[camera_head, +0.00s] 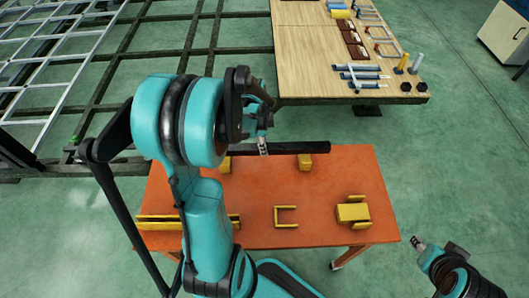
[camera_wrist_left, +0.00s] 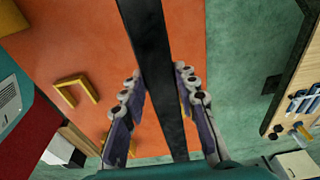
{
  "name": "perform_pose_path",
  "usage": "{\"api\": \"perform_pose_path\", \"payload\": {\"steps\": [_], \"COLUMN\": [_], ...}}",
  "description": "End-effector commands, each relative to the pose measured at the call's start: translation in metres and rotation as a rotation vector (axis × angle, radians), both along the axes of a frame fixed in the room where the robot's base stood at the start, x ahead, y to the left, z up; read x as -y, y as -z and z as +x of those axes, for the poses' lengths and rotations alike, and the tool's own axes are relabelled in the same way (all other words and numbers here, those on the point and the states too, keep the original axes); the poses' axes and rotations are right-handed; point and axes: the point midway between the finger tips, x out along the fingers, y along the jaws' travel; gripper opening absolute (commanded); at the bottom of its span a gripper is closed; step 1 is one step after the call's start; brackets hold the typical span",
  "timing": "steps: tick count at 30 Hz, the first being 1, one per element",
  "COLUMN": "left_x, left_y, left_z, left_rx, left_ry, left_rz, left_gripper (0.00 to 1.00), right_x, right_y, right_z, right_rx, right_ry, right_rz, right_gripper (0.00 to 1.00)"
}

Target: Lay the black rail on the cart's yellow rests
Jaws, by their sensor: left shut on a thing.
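The long black rail (camera_head: 297,148) runs left to right along the far edge of the orange cart (camera_head: 335,185). Its left part is hidden behind my left arm. My left gripper (camera_head: 262,147) is shut on the rail, which passes between its fingers in the left wrist view (camera_wrist_left: 150,60). Two yellow rests, one left (camera_head: 224,165) and one right (camera_head: 304,162), stand near the cart's far edge. The rail shows just beyond and over them; I cannot tell whether it touches them. My right gripper (camera_head: 420,244) is low at the right, off the cart; its jaw state is unclear.
The cart's near half carries a U-shaped yellow bracket (camera_head: 286,216), a yellow block (camera_head: 352,212) and a long yellow piece (camera_head: 160,222). A wooden table (camera_head: 310,60) with tools stands beyond. A dark chassis frame (camera_head: 200,45) lies at the back left.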

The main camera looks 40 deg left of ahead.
Motion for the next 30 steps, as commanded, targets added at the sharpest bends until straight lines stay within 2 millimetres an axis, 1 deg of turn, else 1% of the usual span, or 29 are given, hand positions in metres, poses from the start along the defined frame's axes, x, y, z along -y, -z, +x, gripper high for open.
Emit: {"api": "perform_pose_path", "payload": {"steps": [1,3,8,15,23,27,28,29,30], "left_x": [-0.001,-0.003,-0.003,-0.003,-0.003,-0.003,-0.003,-0.003,-0.003], "left_y": [0.004,0.006,0.013,0.046,0.046,0.05,0.049,0.049,0.049], "left_z": [0.005,0.009,0.011,0.011,0.011,0.011,0.011,0.011,0.011], "left_rx": [0.0,0.0,0.0,0.0,0.0,0.0,0.0,0.0,0.0], "left_ry": [0.001,0.001,0.0,0.0,0.0,0.0,0.0,0.0,0.0], "left_rz": [0.0,0.0,0.0,0.0,0.0,0.0,0.0,0.0,0.0], "left_gripper": [0.0,0.0,0.0,0.0,0.0,0.0,0.37,0.45,0.5], "right_x": [0.0,0.0,0.0,0.0,0.0,0.0,0.0,0.0,0.0], "right_y": [0.002,0.003,0.006,0.02,0.019,0.023,0.022,0.022,0.022], "right_z": [0.0,0.0,0.0,0.0,0.0,0.0,0.0,0.0,0.0], "right_rx": [0.0,0.0,0.0,0.0,0.0,0.0,0.0,0.0,0.0], "right_ry": [0.0,0.0,0.0,0.0,0.0,0.0,0.0,0.0,0.0], "right_rz": [0.0,0.0,0.0,0.0,0.0,0.0,0.0,0.0,0.0], "right_gripper": [0.4,0.4,0.4,0.4,0.4,0.4,0.4,0.4,0.4]}}
